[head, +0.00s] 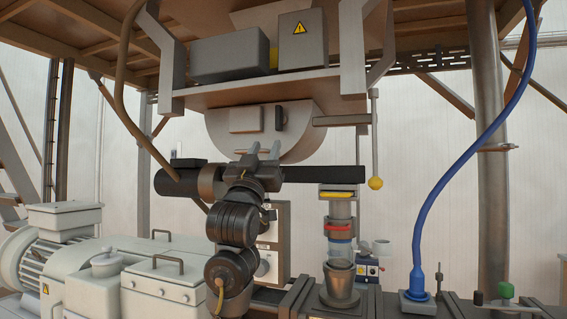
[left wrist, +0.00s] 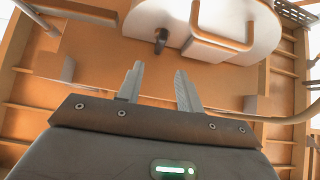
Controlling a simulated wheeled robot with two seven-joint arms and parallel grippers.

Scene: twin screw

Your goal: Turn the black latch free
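The black latch (head: 279,118) is a small dark upright handle on the pale, rounded housing (head: 306,137) under the overhead platform. In the left wrist view the latch (left wrist: 161,40) shows as a short black piece beyond my fingertips, beside a curved handle. My left gripper (head: 264,148) points up in front of the housing, below and slightly left of the latch. In the left wrist view its two fingers (left wrist: 157,70) are spread with nothing between them. The latch appears apart from the fingers. My right gripper is not in view.
A rod with a yellow ball (head: 375,183) hangs right of the housing. A clear column with a red ring (head: 339,227) stands below it. A blue hose (head: 457,185) runs down at the right. Grey boxes (head: 229,59) sit above the housing.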

